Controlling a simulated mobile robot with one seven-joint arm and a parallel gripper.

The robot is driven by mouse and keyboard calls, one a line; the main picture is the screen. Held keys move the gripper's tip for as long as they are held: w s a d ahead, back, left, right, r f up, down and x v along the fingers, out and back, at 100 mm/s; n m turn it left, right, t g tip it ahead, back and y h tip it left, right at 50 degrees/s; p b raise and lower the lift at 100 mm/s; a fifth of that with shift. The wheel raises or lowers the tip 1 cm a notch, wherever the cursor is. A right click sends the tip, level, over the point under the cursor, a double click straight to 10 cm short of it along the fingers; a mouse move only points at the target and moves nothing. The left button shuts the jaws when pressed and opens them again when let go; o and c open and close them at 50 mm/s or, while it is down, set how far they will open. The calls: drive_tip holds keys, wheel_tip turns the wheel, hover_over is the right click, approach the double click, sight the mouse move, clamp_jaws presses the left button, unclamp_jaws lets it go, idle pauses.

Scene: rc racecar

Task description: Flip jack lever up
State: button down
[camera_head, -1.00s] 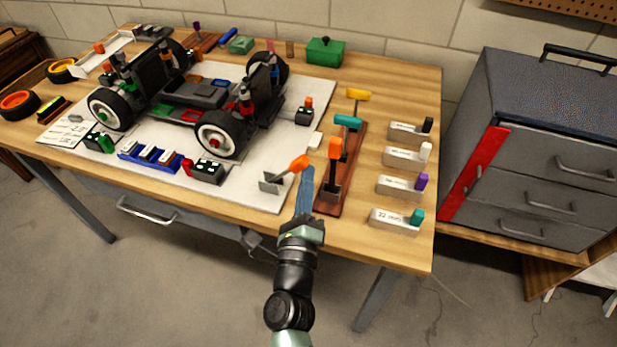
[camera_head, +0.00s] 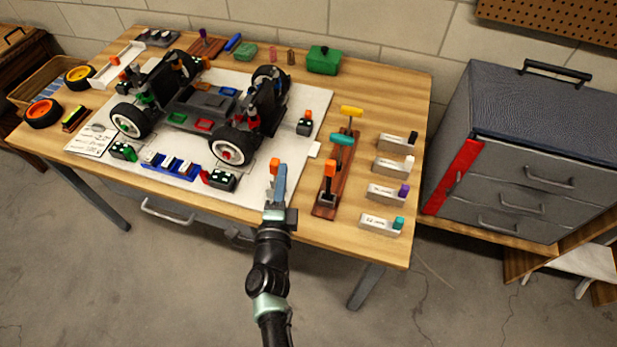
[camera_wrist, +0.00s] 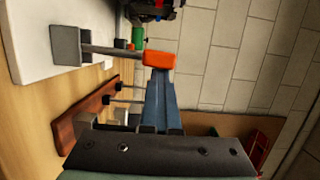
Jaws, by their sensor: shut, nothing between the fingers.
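The jack lever with an orange tip (camera_head: 275,167) stands near the front right corner of the white mat (camera_head: 300,110). In the wrist view its orange tip (camera_wrist: 159,60) sits on a thin grey rod that rises nearly upright from a grey base (camera_wrist: 66,45). My gripper (camera_head: 281,170) is shut and empty, with its blue fingers right beside the orange tip. The fingers (camera_wrist: 158,82) also show in the wrist view, close against the tip; I cannot tell whether they touch. In the head view my gripper hides the lever's base.
A brown board (camera_head: 325,200) with orange, teal and yellow handles lies just right. Several labelled grey blocks (camera_head: 388,193) line the table's right edge. The RC car (camera_head: 200,105) stands on the mat at left. A grey drawer cabinet (camera_head: 530,150) stands right of the table.

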drive_tip(key=w+a+n+g+p, duration=0.1)
drive_tip(key=w+a+n+p, duration=0.1)
drive_tip(key=a+n+p, duration=0.3)
drive_tip(key=shift+w+a+f+n+g+h, duration=0.15)
drive_tip(key=shift+a+f+n+g+h, duration=0.35)
drive_tip(key=shift+a, duration=0.75)
drive_tip(key=shift+r, duration=0.15)
